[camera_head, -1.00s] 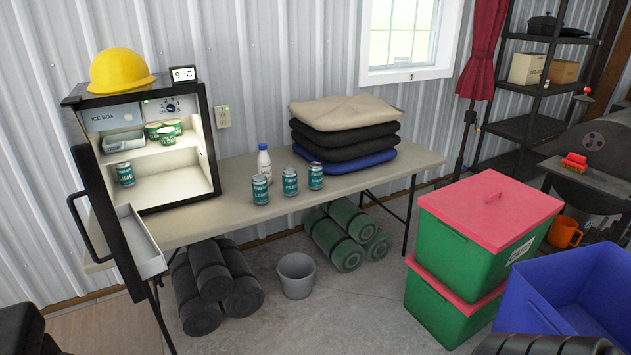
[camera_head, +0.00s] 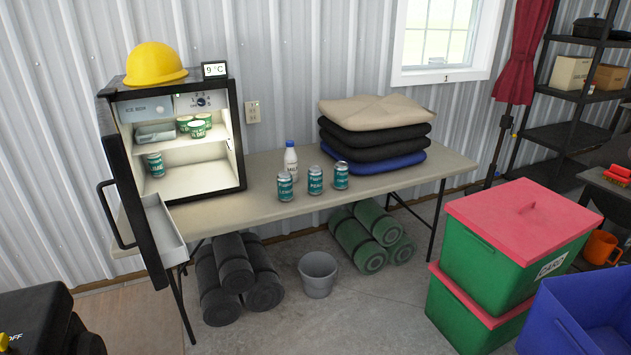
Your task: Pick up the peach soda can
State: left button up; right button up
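Three teal and silver soda cans stand upright on the table (camera_head: 262,205). The middle can (camera_head: 315,181) has a small label that appears to start with "PEA", so it looks like the peach soda. The left can (camera_head: 285,187) seems to read "LEMON". The label of the right can (camera_head: 341,176) is too small to read. The cans stand close together but apart, with nothing in front of the middle one. Neither of my grippers is in view.
A milk bottle (camera_head: 290,158) stands behind the cans, with stacked cushions (camera_head: 375,140) to their right. An open fridge (camera_head: 240,150) stands left, its door (camera_head: 135,205) swung out. A grey bucket (camera_head: 318,276) and stacked boxes (camera_head: 515,225) stand on the floor (camera_head: 345,325).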

aim_at(314, 172)
jog(key=i+l+u, duration=0.1)
jog(key=i, duration=0.4)
jog(key=i+l+u, duration=0.15)
jog(key=i, duration=0.3)
jog(key=i+l+u, duration=0.1)
jog(key=i, duration=0.4)
jog(key=i+l+u, duration=0.1)
jog(key=i+l, duration=0.15)
jog(key=i, duration=0.2)
